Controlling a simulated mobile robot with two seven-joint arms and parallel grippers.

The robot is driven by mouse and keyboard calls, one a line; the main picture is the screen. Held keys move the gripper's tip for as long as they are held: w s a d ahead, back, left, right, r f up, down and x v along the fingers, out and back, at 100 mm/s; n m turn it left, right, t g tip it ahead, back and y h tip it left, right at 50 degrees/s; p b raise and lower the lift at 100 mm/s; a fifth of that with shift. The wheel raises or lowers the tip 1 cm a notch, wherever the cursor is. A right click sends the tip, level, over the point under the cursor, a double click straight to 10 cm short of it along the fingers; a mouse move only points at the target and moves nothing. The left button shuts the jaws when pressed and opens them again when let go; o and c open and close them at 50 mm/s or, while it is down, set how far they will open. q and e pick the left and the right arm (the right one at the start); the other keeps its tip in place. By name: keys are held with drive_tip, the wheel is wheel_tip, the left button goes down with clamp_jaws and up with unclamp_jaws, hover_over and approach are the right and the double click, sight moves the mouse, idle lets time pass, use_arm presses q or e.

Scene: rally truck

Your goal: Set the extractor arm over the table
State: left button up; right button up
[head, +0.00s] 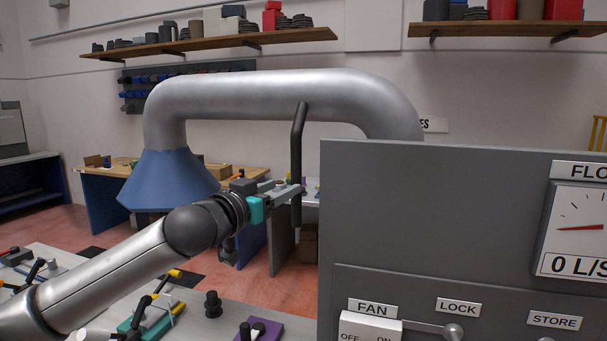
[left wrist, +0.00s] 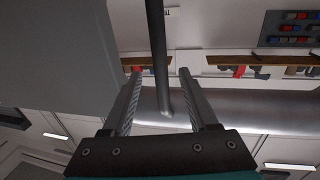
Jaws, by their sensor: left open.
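The extractor arm is a thick silver duct (head: 285,95) that arches across the middle of the head view, with a blue hood (head: 168,182) at its left end. A dark bar handle (head: 298,140) hangs from the duct. My left gripper (head: 296,188) is open at the lower part of this handle. In the left wrist view the handle (left wrist: 156,35) runs between the two open fingers (left wrist: 160,75), with a gap on each side. The table (head: 240,310) lies at the lower left, below the hood. My right gripper is not in view.
A grey panel (head: 440,220) stands close on the right, with FAN, LOCK and STORE labels and a flow gauge (head: 580,228) at 0. Several tools and a black knob (head: 212,304) are on the table. A workbench (head: 100,170) stands behind.

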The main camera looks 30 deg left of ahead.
sight(293, 181)
use_arm(q)
drive_tip(key=w+p, duration=0.1)
drive_tip(key=w, duration=0.3)
drive_tip(key=w+p, duration=0.2)
drive_tip(key=w, duration=0.2)
drive_tip(key=shift+w+a+r, duration=0.1)
drive_tip(key=shift+w+a, duration=0.05)
drive_tip(key=shift+a, duration=0.05)
drive_tip(key=shift+w+p, duration=0.45)
drive_tip(key=shift+w, duration=0.45)
drive_tip(key=shift+c, duration=0.3)
clamp_jaws()
idle(0.4)
